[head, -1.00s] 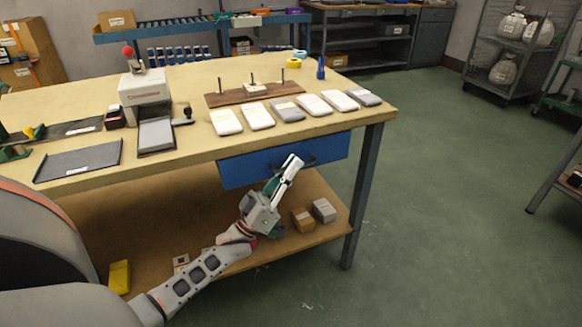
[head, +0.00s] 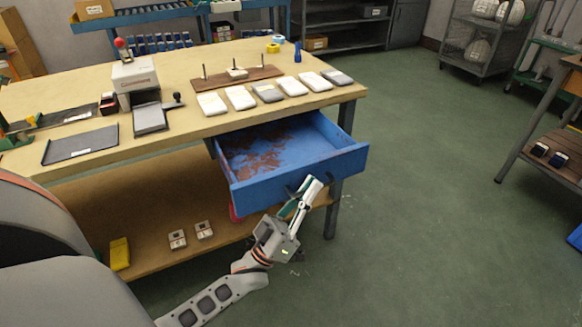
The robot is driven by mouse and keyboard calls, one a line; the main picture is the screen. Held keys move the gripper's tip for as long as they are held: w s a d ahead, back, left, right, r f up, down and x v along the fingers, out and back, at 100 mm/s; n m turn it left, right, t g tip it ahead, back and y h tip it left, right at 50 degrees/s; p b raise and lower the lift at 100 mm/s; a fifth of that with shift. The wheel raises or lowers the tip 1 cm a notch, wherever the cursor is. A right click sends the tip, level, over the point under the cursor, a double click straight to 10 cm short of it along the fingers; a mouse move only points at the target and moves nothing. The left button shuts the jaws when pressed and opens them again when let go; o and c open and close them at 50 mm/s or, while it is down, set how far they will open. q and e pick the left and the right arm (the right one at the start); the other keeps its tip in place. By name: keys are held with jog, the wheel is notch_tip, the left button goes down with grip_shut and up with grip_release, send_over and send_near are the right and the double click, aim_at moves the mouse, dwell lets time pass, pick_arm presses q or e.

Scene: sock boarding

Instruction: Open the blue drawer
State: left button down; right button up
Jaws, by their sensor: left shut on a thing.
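The blue drawer (head: 300,170) is pulled well out from under the front of the wooden workbench (head: 190,137). Its inside is in view, empty, with worn reddish-brown patches on the floor. My left gripper (head: 311,186) is at the front face of the drawer, shut on its dark handle (head: 291,191), which is partly hidden by the fingers. My right gripper is not in view.
On the bench top are several flat white and grey packs (head: 240,97), a brown board with pegs (head: 237,79), a press-like machine (head: 136,85) and a dark tray (head: 80,145). A side table (head: 556,130) stands at the right. The green floor between is clear.

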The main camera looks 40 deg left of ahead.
pick_arm(q)
jog(key=s+d, duration=0.3)
jog(key=d, duration=0.4)
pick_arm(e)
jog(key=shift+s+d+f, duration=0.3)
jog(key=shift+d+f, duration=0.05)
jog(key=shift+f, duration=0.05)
pick_arm(q)
jog(key=c, duration=2.4)
grip_release()
jog(key=shift+c, duration=0.2)
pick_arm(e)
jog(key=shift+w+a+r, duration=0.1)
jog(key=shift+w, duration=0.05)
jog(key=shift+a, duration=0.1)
pick_arm(q)
jog(key=v, duration=1.2)
jog(key=shift+d, duration=0.1)
